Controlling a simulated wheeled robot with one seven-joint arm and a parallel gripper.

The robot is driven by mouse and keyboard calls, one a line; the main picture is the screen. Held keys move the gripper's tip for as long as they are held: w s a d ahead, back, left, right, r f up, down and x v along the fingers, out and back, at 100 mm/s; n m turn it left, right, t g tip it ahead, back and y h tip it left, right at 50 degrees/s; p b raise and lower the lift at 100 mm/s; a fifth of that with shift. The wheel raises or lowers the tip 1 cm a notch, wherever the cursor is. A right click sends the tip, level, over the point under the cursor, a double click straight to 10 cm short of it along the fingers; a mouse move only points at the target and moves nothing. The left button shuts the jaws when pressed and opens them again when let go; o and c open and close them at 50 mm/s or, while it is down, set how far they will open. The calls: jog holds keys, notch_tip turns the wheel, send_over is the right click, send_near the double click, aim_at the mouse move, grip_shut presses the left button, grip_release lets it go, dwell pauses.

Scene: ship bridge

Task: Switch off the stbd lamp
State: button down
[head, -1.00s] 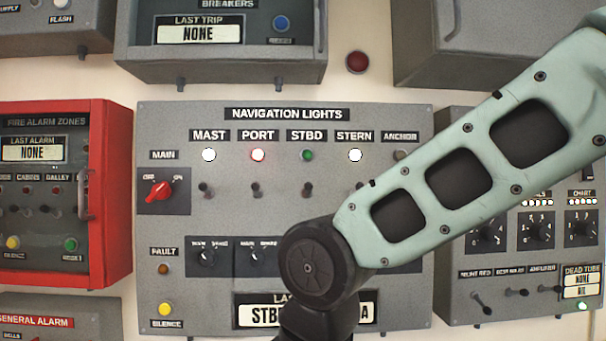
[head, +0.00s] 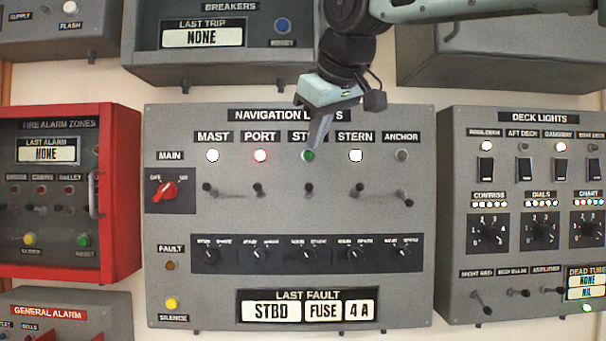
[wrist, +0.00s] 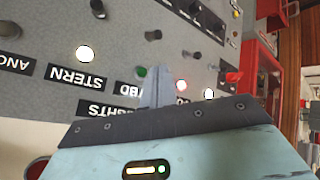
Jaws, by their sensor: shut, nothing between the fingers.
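The navigation lights panel (head: 225,280) faces me, with a row of lamps above a row of small toggles. The stbd lamp (head: 309,155) is green, without the bright white centre that the port lamp shows. The stbd toggle (head: 309,188) is below it; its exact tilt is hard to tell. My gripper (head: 313,146) is shut and empty, pointing down in front of the STBD label, which it partly hides, with its tip close to the lamp and above the toggle. In the wrist view the fingers (wrist: 156,80) lie beside the green lamp (wrist: 141,71); the stbd toggle (wrist: 153,35) stands beyond them.
The port toggle (head: 258,189) and stern toggle (head: 353,190) stand on either side. A row of rotary knobs (head: 306,255) lies below. The last fault display (head: 271,311) reads STBD, FUSE, 4 A. The breakers box (head: 150,70) overhangs above; a red fire alarm box (head: 122,200) stands left.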

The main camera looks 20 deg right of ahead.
aim_at(308, 190)
jog(key=p+x, duration=0.2)
jog(key=x, duration=0.8)
jog(key=shift+p, duration=0.3)
jog(key=shift+w+f+b, duration=0.1)
jog(key=shift+f+b, duration=0.1)
jog(key=shift+b, duration=0.3)
